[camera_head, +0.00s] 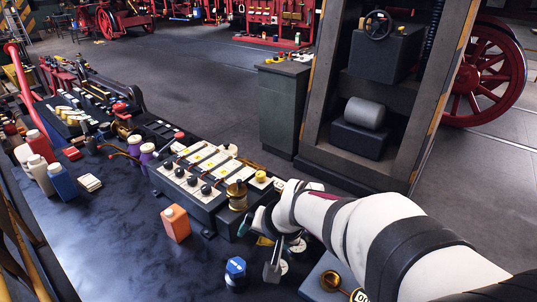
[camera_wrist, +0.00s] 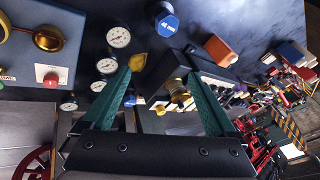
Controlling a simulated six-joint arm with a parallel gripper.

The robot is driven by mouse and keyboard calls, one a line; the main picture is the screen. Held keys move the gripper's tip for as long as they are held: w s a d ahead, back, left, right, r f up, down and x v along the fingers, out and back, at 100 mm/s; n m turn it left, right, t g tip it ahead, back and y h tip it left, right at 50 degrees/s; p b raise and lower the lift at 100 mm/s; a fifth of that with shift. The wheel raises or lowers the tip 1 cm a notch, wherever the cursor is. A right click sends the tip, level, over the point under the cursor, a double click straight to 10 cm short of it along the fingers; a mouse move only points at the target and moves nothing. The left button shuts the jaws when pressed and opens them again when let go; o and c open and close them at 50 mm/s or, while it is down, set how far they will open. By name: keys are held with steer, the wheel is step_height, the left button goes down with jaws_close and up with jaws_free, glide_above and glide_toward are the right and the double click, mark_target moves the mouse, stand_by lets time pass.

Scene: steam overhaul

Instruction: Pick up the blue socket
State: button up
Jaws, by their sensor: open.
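The blue socket (camera_head: 236,266) stands on the dark bench top, a short dark cylinder with a bright blue upper part. In the wrist view the blue socket (camera_wrist: 167,24) is near the top, beyond the fingertips. My gripper (camera_head: 257,247) is above the bench, to the right of the socket and apart from it. In the wrist view the teal fingers of my gripper (camera_wrist: 160,72) are spread with nothing held between them.
A control block with levers and a brass cylinder (camera_head: 237,195) lies behind. Several round gauges (camera_wrist: 118,37) and a red button box (camera_wrist: 52,76) are close by. Bare bench top (camera_head: 120,245) extends to the left.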

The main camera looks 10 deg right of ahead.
steer(key=w+f+t+h, duration=0.15)
steer(key=w+f, duration=0.25)
steer(key=w, duration=0.7)
steer(key=w+d+f+t+h, duration=0.1)
steer(key=w+d+f+h, duration=0.1)
steer(key=w+d+f, duration=0.1)
steer(key=w+d+f+m+t+h, duration=0.1)
steer(key=w+d+f+t+h, duration=0.1)
steer(key=w+f, duration=0.3)
steer(key=w+d+f+t+h, duration=0.2)
steer(key=w+d+f+h, duration=0.1)
steer(key=w+d+f, duration=0.1)
steer(key=shift+w+f+m, duration=0.2)
steer(key=shift+f+m, duration=0.2)
steer(key=shift+f, duration=0.05)
steer(key=x, duration=0.4)
steer(key=shift+s+h, duration=0.1)
steer(key=shift+h, duration=0.15)
steer(key=shift+w+d+f, duration=0.15)
steer(key=shift+w+d, duration=0.1)
steer(key=shift+w, duration=0.2)
jaws_close()
